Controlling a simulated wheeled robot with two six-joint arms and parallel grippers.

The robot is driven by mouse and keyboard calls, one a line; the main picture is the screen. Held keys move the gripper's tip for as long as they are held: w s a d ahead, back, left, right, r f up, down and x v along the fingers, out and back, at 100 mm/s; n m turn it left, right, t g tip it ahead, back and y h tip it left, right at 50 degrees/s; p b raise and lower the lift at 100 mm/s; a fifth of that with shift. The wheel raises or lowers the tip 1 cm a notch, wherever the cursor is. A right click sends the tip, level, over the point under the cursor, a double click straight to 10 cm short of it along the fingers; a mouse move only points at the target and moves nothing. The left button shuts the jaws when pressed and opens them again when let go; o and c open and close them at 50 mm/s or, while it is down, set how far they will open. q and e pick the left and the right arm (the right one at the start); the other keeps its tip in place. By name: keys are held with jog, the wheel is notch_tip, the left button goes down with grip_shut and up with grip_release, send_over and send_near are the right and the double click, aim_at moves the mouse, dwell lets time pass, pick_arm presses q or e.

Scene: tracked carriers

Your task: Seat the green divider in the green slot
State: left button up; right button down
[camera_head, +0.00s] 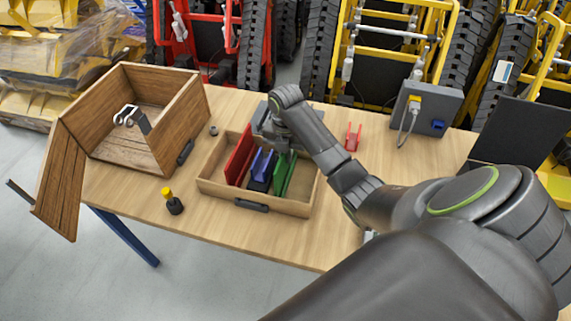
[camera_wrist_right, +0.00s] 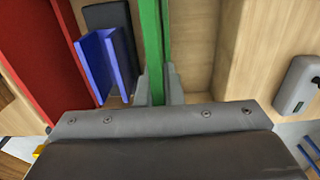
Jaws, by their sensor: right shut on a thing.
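My right gripper (camera_head: 284,150) is over the right part of a wooden tray (camera_head: 233,194), shut on the green divider (camera_head: 286,172). In the right wrist view the green divider (camera_wrist_right: 151,45) stands as a narrow upright strip between the fingers of that gripper (camera_wrist_right: 157,88). Its lower end is in the tray area, but whether it touches the floor is hidden. I cannot make out the green slot apart from the divider. My left gripper is not in view.
Left of the divider in the tray are a blue channel (camera_head: 262,162), a black block (camera_head: 258,185) and a red panel (camera_head: 240,156). A red channel (camera_head: 352,138) stands behind right. An open wooden box (camera_head: 135,150) and a yellow-topped knob (camera_head: 173,205) are left.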

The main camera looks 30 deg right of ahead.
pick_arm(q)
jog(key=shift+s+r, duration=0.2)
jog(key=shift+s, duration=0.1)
pick_arm(e)
jog(key=shift+f, duration=1.55)
jog(key=shift+f, duration=0.15)
jog(key=c, duration=1.6)
grip_release()
jog(key=shift+o, duration=0.2)
notch_tip(320, 180, up, 11)
jog(key=p, duration=0.4)
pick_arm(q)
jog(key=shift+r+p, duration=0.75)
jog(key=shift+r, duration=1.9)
pick_arm(e)
jog(key=shift+r, duration=0.65)
jog(key=shift+s, duration=0.1)
